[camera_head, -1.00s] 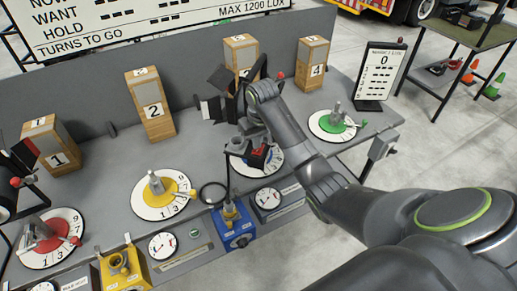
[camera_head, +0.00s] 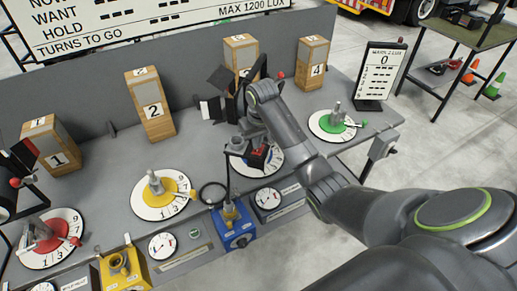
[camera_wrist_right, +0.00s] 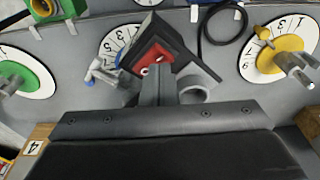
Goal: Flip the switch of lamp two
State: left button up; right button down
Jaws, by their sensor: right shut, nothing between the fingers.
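The wooden block marked 2 (camera_head: 150,105) stands at the back of the grey bench, left of my right arm. In front of it is a dial with a yellow centre (camera_head: 163,195) and a grey upright handle; this dial also shows at the right of the wrist view (camera_wrist_right: 278,52). My right gripper (camera_head: 244,147) is shut and empty above the third dial (camera_head: 268,165). In the wrist view its fingers (camera_wrist_right: 161,85) are close to a black and red part (camera_wrist_right: 150,52); I cannot tell whether they touch. I cannot clearly pick out the switch of lamp two. My left gripper is out of view.
A yellow box (camera_head: 125,270) and a blue box (camera_head: 236,232) are on the bench's front edge. The red dial (camera_head: 50,238) is at left, the green dial (camera_head: 333,125) at right. A black cable loop (camera_head: 212,194) and dark lamp flaps (camera_head: 212,108) are near my gripper.

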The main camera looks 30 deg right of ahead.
aim_at(257, 151)
jog(key=shift+f, duration=0.85)
dwell(0.7)
jog(key=shift+r+p, duration=0.45)
jog(key=shift+r, duration=3.05)
